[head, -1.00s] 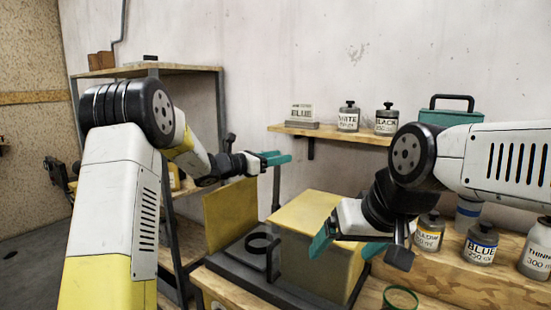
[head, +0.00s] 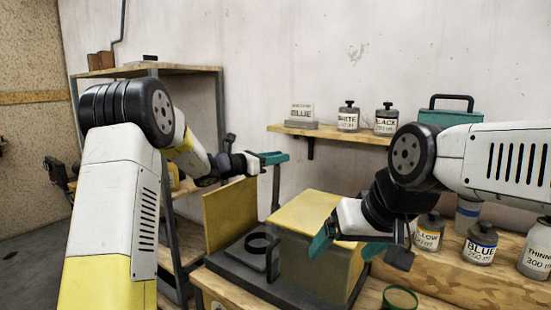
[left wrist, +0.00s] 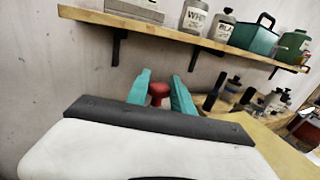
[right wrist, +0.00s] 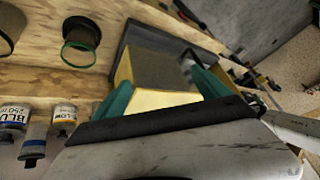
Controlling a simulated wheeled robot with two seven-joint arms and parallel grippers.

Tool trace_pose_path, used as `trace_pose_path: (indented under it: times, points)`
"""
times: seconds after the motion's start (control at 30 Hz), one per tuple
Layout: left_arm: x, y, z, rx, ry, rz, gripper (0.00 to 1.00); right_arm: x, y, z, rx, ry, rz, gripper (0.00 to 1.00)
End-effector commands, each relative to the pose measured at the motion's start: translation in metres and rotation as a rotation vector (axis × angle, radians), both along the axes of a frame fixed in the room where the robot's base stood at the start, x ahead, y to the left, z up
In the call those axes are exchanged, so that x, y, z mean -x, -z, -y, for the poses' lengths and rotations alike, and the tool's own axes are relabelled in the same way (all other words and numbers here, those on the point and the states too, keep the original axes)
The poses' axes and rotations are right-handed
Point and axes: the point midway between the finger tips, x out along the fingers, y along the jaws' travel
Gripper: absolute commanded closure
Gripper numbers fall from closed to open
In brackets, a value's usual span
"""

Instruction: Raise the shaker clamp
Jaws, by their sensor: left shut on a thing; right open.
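The shaker has a dark base (head: 228,264), a box with a yellow top (head: 312,212), an upright yellow panel (head: 230,216) and a black ring (head: 258,244). A thin grey post (head: 276,192) rises behind it. My left gripper (head: 274,158) is at the post's top. In the left wrist view its teal fingers are shut on a red knob (left wrist: 158,91), which the fingers hide in the head view. My right gripper (head: 347,246) is open and empty in front of the box; the box's yellow top shows between its fingers in the right wrist view (right wrist: 160,99).
A wall shelf (head: 335,134) holds a white jar (head: 348,117), a black jar (head: 386,119) and a teal case (head: 450,118). Paint bottles, including a blue one (head: 480,243), stand at the right of the bench. A green-rimmed cup (head: 400,299) is at the front.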

Motion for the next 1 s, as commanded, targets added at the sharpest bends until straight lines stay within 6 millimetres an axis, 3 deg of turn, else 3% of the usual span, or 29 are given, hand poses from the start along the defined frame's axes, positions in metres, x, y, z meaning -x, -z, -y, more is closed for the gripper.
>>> trace_pose_path:
  times: [0.77,1.0]
  points:
    - [0.000,0.000,0.000,0.000,-0.001,0.001,1.00,0.000,0.000,0.000,0.000,0.000,0.000,0.15]
    - [0.015,0.002,-0.013,0.075,-0.001,0.093,1.00,0.000,0.000,0.000,0.000,0.000,0.000,0.15]
